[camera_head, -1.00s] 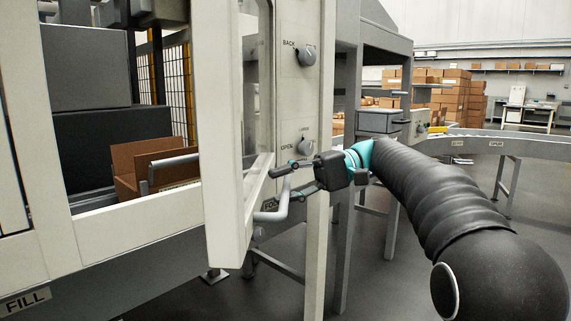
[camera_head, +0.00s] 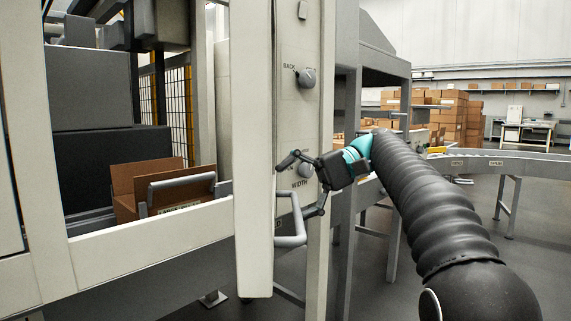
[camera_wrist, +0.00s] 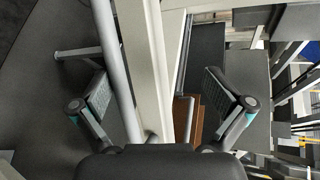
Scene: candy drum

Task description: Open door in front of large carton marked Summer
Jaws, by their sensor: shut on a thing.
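The door (camera_head: 252,150) is a tall pale panel, swung out and seen nearly edge-on in the head view. Its grey bent-bar handle (camera_head: 291,240) sticks out at the lower right. In the wrist view the handle bar (camera_wrist: 118,75) runs between my two fingers (camera_wrist: 150,88), beside the pale door edge (camera_wrist: 150,60). A brown open carton (camera_head: 150,178) stands inside the machine, left of the door. Its label is partly hidden and I cannot read it.
A post with a BACK knob (camera_head: 306,78) and a WIDTH knob (camera_head: 305,170) stands just behind my gripper. A pale rail (camera_head: 150,243) runs below the opening. A conveyor (camera_head: 480,162) and stacked boxes (camera_head: 458,115) are at the right. Grey floor is free at lower right.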

